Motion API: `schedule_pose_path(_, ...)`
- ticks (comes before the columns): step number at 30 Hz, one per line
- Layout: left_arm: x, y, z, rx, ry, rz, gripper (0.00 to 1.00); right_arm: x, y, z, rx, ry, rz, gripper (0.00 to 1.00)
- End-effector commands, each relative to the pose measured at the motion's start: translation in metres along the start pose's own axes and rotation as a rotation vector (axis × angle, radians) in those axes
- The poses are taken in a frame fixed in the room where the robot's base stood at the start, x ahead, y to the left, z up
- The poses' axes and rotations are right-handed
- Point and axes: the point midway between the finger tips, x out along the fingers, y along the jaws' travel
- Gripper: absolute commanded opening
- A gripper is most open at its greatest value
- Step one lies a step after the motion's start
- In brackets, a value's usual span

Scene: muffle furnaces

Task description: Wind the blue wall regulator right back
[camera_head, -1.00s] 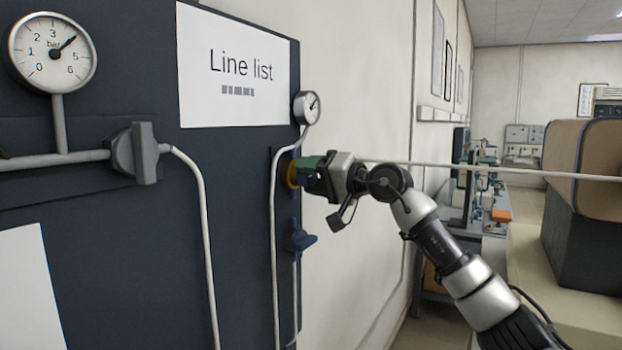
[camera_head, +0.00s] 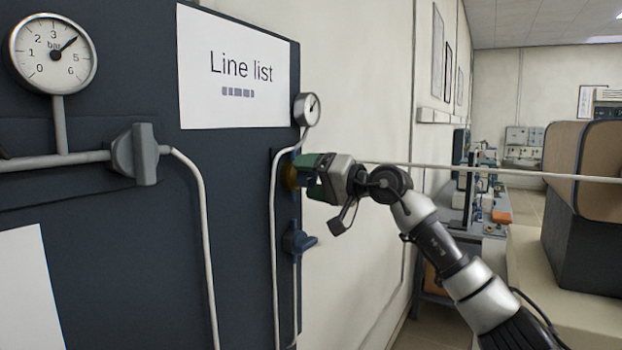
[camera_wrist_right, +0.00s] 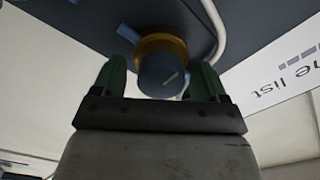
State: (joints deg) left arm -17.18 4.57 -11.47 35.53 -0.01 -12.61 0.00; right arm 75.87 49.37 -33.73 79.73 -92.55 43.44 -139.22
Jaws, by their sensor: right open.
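The blue regulator knob (camera_wrist_right: 162,75) has a brass collar (camera_wrist_right: 160,42) behind it and sits on the right edge of the dark panel. My right gripper (camera_head: 308,170) is at it, with its two green fingers one on each side of the knob. In the right wrist view my right gripper (camera_wrist_right: 161,78) is open, and gaps show between the fingers and the knob. In the head view the gripper hides most of the knob. A small gauge (camera_head: 307,110) stands just above on the same pipe. My left gripper is out of view.
A blue lever valve (camera_head: 299,240) sits below the regulator. A grey valve handle (camera_head: 137,154) and a large bar gauge (camera_head: 53,54) are to the left. A white "Line list" sheet (camera_head: 234,70) hangs above. A pale pipe (camera_head: 480,169) runs right, behind my wrist.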

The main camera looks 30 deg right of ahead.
Motion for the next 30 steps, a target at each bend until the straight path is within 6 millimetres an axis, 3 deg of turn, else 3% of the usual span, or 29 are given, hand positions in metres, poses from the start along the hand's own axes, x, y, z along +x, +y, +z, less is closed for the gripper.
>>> schedule_pose_path(8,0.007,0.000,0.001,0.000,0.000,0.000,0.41,-0.016,0.002,0.000,0.000,0.004,0.000,0.74)
schedule_pose_path(21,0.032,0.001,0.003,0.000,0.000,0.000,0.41,-0.096,0.003,0.001,0.000,0.002,0.001,0.74)
schedule_pose_path(30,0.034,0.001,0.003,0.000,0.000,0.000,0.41,-0.108,0.000,0.000,0.000,-0.001,0.000,0.74)
